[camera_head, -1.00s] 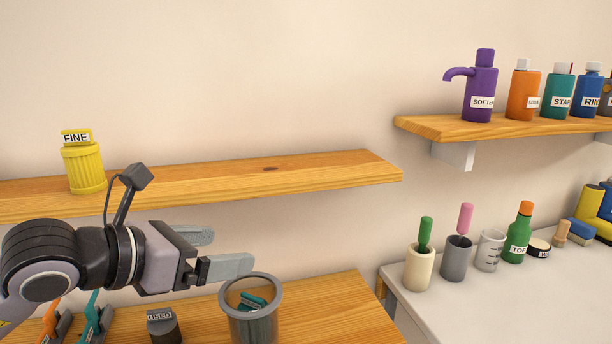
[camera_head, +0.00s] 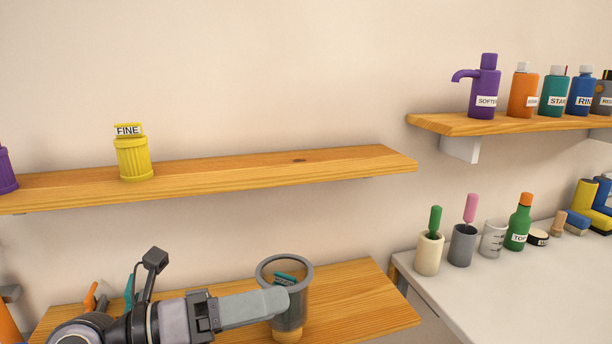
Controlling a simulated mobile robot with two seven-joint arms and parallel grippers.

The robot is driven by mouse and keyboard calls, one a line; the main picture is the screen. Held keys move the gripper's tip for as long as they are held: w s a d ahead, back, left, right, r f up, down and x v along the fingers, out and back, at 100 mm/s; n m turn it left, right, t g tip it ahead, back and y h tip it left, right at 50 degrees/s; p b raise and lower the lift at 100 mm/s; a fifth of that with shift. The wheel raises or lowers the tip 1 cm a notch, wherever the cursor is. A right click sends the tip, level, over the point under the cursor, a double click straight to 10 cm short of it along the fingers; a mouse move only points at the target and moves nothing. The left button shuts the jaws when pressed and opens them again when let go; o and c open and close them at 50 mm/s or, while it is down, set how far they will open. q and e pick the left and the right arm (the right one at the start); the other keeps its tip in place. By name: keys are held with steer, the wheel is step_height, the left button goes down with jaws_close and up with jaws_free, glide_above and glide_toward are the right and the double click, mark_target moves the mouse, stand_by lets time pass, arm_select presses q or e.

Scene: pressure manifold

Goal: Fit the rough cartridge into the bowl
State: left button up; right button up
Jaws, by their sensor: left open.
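A yellow ribbed cartridge labelled FINE (camera_head: 133,160) stands upright on the long wooden shelf. A purple ribbed piece (camera_head: 6,172) is cut off by the left edge, with no label visible. A clear grey cup (camera_head: 298,312) with a thick rim stands on the lower wooden surface, with teal pieces inside; I cannot tell whether it is the bowl. My left gripper (camera_head: 268,304) is open and empty. Its fingers point right and overlap the cup in the picture; contact cannot be told. My right gripper is not in view.
The long shelf (camera_head: 270,172) is bare right of the yellow cartridge. Orange and teal clips (camera_head: 128,290) show behind my arm. A white counter (camera_head: 490,293) at right carries cups and a green bottle (camera_head: 518,222). A higher shelf (camera_head: 510,124) holds several labelled bottles.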

arm_select(q)
steer(key=w+a+f+n+t+y, duration=0.1)
steer(key=a+f+n+t+y, duration=0.45)
steer(key=n, duration=0.75)
steer(key=w+a+f+n+t+y, duration=0.1)
steer(key=a+f+n+t+y, duration=0.25)
steer(key=f+n+t, duration=0.65)
steer(key=s+a+f+n+g+y, duration=0.2)
steer(key=s+f+n+g, duration=0.3)
steer(key=f, duration=0.6)
steer(key=s+a+f+n+g+y, duration=0.3)
steer(key=s+f+n+g, duration=0.3)
steer(key=s+f+n, duration=0.3)
steer(key=shift+s+a+f+n+y, duration=0.25)
steer(key=shift+f+n+y, duration=0.15)
steer(key=shift+f, duration=0.45)
